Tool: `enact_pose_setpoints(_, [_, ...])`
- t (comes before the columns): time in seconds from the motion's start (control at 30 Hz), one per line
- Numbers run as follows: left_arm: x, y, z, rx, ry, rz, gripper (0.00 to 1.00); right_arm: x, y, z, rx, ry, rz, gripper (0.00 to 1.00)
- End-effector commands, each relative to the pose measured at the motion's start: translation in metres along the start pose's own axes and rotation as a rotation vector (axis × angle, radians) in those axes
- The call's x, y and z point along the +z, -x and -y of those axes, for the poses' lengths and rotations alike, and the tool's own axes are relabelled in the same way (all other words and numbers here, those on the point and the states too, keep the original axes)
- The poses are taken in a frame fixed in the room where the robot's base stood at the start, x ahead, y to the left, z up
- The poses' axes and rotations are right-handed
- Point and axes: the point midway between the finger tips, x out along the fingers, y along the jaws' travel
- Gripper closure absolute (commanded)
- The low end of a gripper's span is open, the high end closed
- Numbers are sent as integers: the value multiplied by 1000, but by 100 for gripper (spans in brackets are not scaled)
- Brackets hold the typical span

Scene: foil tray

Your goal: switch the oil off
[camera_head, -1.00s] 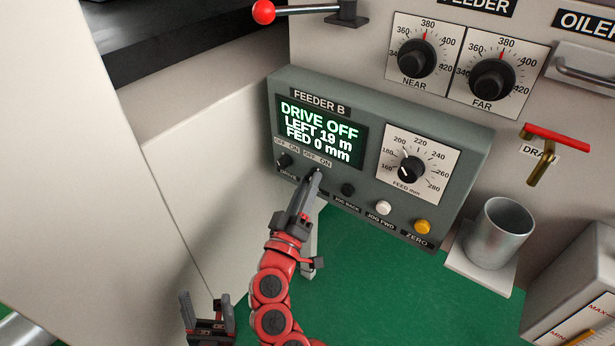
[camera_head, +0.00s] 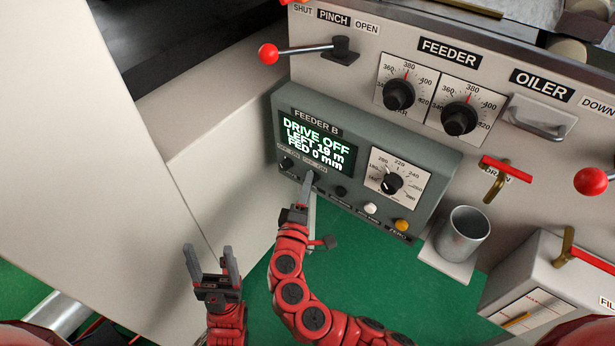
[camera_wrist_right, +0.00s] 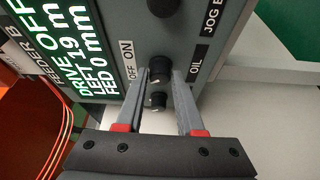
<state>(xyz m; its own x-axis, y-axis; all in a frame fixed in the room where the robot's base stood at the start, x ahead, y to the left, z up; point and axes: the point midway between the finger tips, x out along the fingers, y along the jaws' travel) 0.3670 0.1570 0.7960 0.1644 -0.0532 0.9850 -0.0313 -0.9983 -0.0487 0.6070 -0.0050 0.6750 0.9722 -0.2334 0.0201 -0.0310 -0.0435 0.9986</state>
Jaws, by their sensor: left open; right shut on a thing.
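The green-grey Feeder B box (camera_head: 440,165) carries a display (camera_head: 316,145) reading DRIVE OFF, LEFT 19 m, FED 0 mm. My right gripper (camera_head: 309,178) is at the box's lower edge, shut on the small black oil switch, which it mostly hides in the head view. In the right wrist view, the oil switch (camera_wrist_right: 158,99) sits between the two fingers, beside the OIL and OFF/ON labels. Which label it points to I cannot tell. My left gripper (camera_head: 209,258) is open and empty, low and left of the box.
The drive switch (camera_head: 286,163) is close left of my right gripper. A black button (camera_head: 341,191), white button (camera_head: 370,208) and yellow button (camera_head: 401,225) lie to its right. A metal cup (camera_head: 462,235) stands further right. The green surface (camera_head: 370,280) below is mostly clear.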

Motion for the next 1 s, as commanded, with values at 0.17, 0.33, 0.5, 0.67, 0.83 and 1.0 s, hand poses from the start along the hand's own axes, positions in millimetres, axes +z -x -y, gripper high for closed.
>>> enact_pose_setpoints(0.17, [-2, -11, 1, 0, 0, 0, 35, 0, 0, -3, -16, 46, 0, 100])
enact_pose_setpoints(0.33, [-2, -13, 1, 0, 0, 0, 35, 0, 0, -2, -24, 63, 1, 100])
enact_pose_setpoints(0.5, [-2, -13, 1, 0, 0, 0, 35, 0, 0, -1, -25, 65, 1, 100])
enact_pose_setpoints(0.67, [-2, -13, 1, 0, 0, 0, 35, 0, 0, -1, -24, 65, 1, 100])
enact_pose_setpoints(0.83, [-2, -13, 1, 0, 0, 0, 35, 0, 0, -1, -24, 64, 1, 38])
enact_pose_setpoints(1.0, [-2, -13, 1, 0, 0, 0, 35, 0, 0, -1, -25, 64, 1, 33])
